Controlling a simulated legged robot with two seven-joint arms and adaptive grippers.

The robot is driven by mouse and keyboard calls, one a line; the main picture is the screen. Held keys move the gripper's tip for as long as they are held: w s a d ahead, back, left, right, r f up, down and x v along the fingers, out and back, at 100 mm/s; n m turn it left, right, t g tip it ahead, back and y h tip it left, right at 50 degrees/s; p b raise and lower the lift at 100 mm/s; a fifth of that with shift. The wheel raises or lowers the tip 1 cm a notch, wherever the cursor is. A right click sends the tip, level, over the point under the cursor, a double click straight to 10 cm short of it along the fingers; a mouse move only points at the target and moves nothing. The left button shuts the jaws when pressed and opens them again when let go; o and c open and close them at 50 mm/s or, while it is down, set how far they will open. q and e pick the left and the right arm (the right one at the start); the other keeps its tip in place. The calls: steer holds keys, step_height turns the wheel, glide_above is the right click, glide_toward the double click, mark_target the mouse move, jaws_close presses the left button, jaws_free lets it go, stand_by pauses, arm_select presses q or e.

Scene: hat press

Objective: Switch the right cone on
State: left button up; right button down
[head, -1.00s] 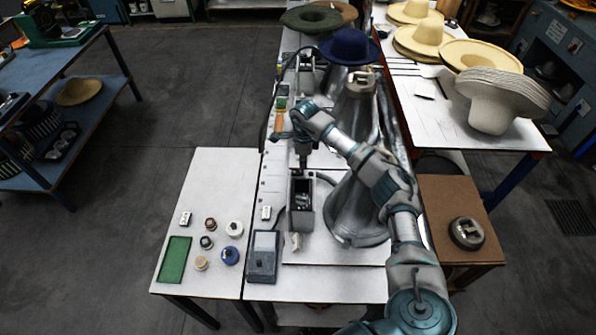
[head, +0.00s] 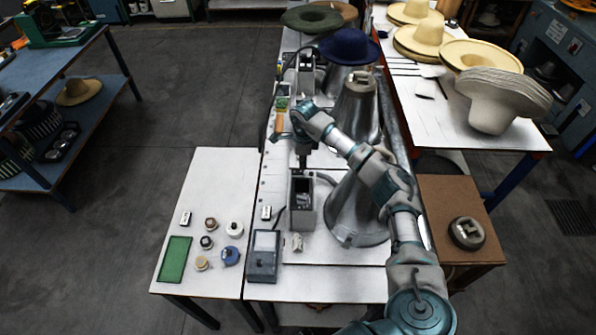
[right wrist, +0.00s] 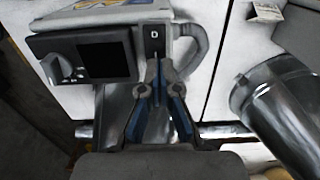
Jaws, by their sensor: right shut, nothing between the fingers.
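In the head view my right gripper (head: 305,160) points down over a grey control box (head: 301,220) beside a large metal cone (head: 350,215). In the right wrist view the control box (right wrist: 178,45) has a knob (right wrist: 61,70), a black screen (right wrist: 104,61) and a dark narrow panel (right wrist: 154,38) marked D. My gripper (right wrist: 158,66) is shut and empty, its tips over or against the lower part of that panel. The tips hide what lies there, and I cannot tell contact. A metal cone (right wrist: 285,105) stands at the right. My left gripper is not in view.
A second cone wearing a blue hat (head: 349,47) stands farther back. A grey device (head: 263,256) and several small round containers lie in front, with a green mat (head: 174,258). Straw hats (head: 421,38) and a pale hat stack (head: 497,98) lie on the right table.

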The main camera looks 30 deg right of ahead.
steer(key=shift+a+f, duration=0.1)
steer(key=shift+a, duration=0.2)
steer(key=shift+a+f, duration=0.1)
steer(key=shift+a, duration=0.15)
steer(key=shift+f, duration=0.15)
